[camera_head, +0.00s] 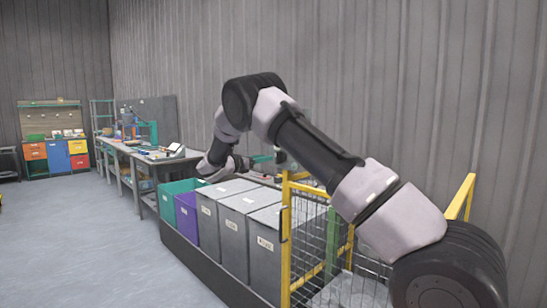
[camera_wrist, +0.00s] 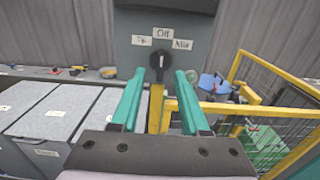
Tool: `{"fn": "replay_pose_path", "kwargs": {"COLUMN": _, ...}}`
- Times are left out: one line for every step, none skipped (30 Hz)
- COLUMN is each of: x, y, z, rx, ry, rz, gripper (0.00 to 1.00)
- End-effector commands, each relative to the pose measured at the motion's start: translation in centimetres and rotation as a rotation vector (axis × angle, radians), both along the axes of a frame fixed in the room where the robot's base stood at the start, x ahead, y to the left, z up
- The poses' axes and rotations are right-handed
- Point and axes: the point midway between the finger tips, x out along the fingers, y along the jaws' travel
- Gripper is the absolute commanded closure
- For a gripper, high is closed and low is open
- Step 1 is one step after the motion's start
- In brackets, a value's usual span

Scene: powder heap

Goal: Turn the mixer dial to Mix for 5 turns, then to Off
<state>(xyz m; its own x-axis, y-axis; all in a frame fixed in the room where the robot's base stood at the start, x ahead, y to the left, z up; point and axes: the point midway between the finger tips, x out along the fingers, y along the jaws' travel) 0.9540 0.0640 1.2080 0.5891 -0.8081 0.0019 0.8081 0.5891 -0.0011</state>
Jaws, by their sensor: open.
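The mixer dial (camera_wrist: 160,61) is a dark round knob on a grey-green panel (camera_wrist: 124,58) in the wrist view. Small labels sit above it: a left one hard to read, Off (camera_wrist: 163,33) in the middle and Mix (camera_wrist: 183,44) at the right. The dial's pointer direction is too small to tell. My gripper (camera_wrist: 157,75) has two teal fingers spread apart, one on each side below the dial, with nothing between them. Whether they touch the panel cannot be told. In the head view the dial is not visible, and my arm hides much of that area.
A yellow-framed mesh cage (camera_head: 287,245) stands at the right. Lidded grey bins (camera_head: 233,240), a purple bin (camera_head: 186,217) and a teal bin (camera_head: 168,205) line up beside it. A workbench (camera_head: 133,154) runs along the wall behind.

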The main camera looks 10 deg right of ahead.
Motion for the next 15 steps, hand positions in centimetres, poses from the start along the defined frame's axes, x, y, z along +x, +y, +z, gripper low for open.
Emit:
{"fn": "replay_pose_path", "kwargs": {"x": 0.6, "y": -1.1, "z": 0.0, "rx": 0.001, "ry": 0.0, "rz": -0.005, "gripper": 0.55}}
{"fn": "replay_pose_path", "kwargs": {"x": 0.9, "y": -1.6, "z": 0.0, "rx": 0.001, "ry": 0.0, "rz": -0.006, "gripper": 0.55}}
{"fn": "replay_pose_path", "kwargs": {"x": 1.4, "y": -2.2, "z": -0.1, "rx": 0.001, "ry": 0.0, "rz": -0.005, "gripper": 0.55}}
{"fn": "replay_pose_path", "kwargs": {"x": 1.7, "y": -2.6, "z": -0.1, "rx": 0.001, "ry": 0.0, "rz": -0.005, "gripper": 0.55}}
{"fn": "replay_pose_path", "kwargs": {"x": 2.0, "y": -3.0, "z": -0.1, "rx": 0.001, "ry": 0.0, "rz": -0.005, "gripper": 0.55}}
{"fn": "replay_pose_path", "kwargs": {"x": 2.4, "y": -3.5, "z": -0.1, "rx": 0.002, "ry": 0.0, "rz": -0.004, "gripper": 0.55}}
{"fn": "replay_pose_path", "kwargs": {"x": 2.7, "y": -3.9, "z": -0.1, "rx": 0.002, "ry": 0.0, "rz": -0.004, "gripper": 0.55}}
{"fn": "replay_pose_path", "kwargs": {"x": 2.9, "y": -4.2, "z": -0.1, "rx": 0.002, "ry": 0.0, "rz": -0.003, "gripper": 0.55}}
{"fn": "replay_pose_path", "kwargs": {"x": 3.2, "y": -4.5, "z": -0.1, "rx": 0.002, "ry": 0.0, "rz": -0.003, "gripper": 0.55}}
{"fn": "replay_pose_path", "kwargs": {"x": 3.3, "y": -4.8, "z": -0.1, "rx": 0.002, "ry": 0.0, "rz": -0.003, "gripper": 0.55}}
{"fn": "replay_pose_path", "kwargs": {"x": 3.5, "y": -5.0, "z": -0.1, "rx": 0.002, "ry": 0.0, "rz": -0.003, "gripper": 0.55}}
{"fn": "replay_pose_path", "kwargs": {"x": 3.7, "y": -5.2, "z": -0.1, "rx": 0.002, "ry": 0.0, "rz": -0.003, "gripper": 0.55}}
{"fn": "replay_pose_path", "kwargs": {"x": 3.7, "y": -5.3, "z": -0.1, "rx": 0.002, "ry": 0.0, "rz": -0.003, "gripper": 0.55}}
{"fn": "replay_pose_path", "kwargs": {"x": 3.8, "y": -5.4, "z": 0.0, "rx": 0.002, "ry": 0.0, "rz": -0.002, "gripper": 0.55}}
{"fn": "replay_pose_path", "kwargs": {"x": 3.9, "y": -5.5, "z": 0.0, "rx": 0.002, "ry": 0.0, "rz": -0.002, "gripper": 0.55}}
